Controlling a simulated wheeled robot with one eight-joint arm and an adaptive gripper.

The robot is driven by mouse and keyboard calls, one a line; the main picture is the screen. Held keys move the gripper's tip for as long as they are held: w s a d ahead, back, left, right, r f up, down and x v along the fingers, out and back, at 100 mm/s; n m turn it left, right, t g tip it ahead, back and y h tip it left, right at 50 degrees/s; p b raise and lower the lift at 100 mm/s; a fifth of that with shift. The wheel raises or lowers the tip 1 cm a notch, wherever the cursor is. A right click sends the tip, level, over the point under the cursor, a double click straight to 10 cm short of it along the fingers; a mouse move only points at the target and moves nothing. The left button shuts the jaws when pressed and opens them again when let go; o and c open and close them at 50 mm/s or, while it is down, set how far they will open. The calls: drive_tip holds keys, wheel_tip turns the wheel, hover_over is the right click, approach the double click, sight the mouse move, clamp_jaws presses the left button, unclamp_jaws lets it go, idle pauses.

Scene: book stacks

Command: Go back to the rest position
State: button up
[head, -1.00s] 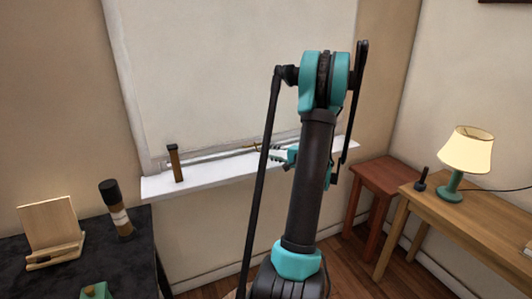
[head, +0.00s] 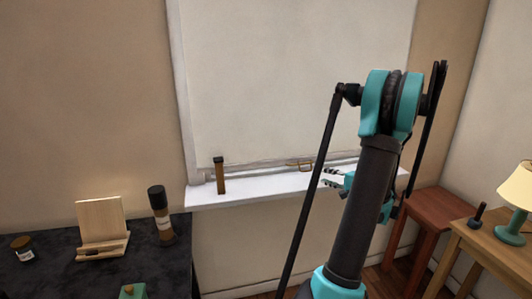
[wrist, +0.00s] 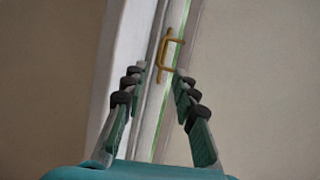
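My gripper (head: 326,176) shows in the head view just above the white sill, partly behind my arm. In the wrist view my gripper (wrist: 159,72) has its two fingers apart with nothing between them. A brass handle (wrist: 168,56) on the window's lower frame lies just beyond the fingertips, apart from them. The same handle (head: 300,165) shows in the head view to the left of the fingers. My arm stands bent, with its elbow raised high at the right.
The white sill (head: 250,192) holds a small brown upright piece with a dark top (head: 220,175). A dark table (head: 60,270) at left bears a wooden stand (head: 102,222), a dark-capped bottle (head: 160,215) and a jar (head: 22,248). A red stool (head: 440,215) and a lamp (head: 515,205) stand right.

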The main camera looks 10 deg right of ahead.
drive_tip(key=s+a+f+n+g+h, duration=0.1)
drive_tip(key=s+a+f+n+g, duration=0.2)
drive_tip(key=a, duration=0.8)
drive_tip(key=s+a+f+n+g, duration=0.1)
drive_tip(key=s+a+n+g, duration=0.25)
drive_tip(key=s+a, duration=0.45)
drive_tip(key=s+a+f+n+g+h, duration=0.1)
drive_tip(key=s+a+f+n+h, duration=0.1)
drive_tip(key=s, duration=0.6)
drive_tip(key=s+a+f+n+g+h, duration=0.2)
drive_tip(key=s+a+f+n+h, duration=0.1)
drive_tip(key=s, duration=0.5)
drive_tip(key=shift+a+f+n+h, duration=0.2)
drive_tip(key=shift+a+n+h, duration=0.1)
drive_tip(key=shift+a+n, duration=0.7)
drive_tip(key=shift+w+d+g, duration=0.1)
drive_tip(key=shift+g, duration=0.15)
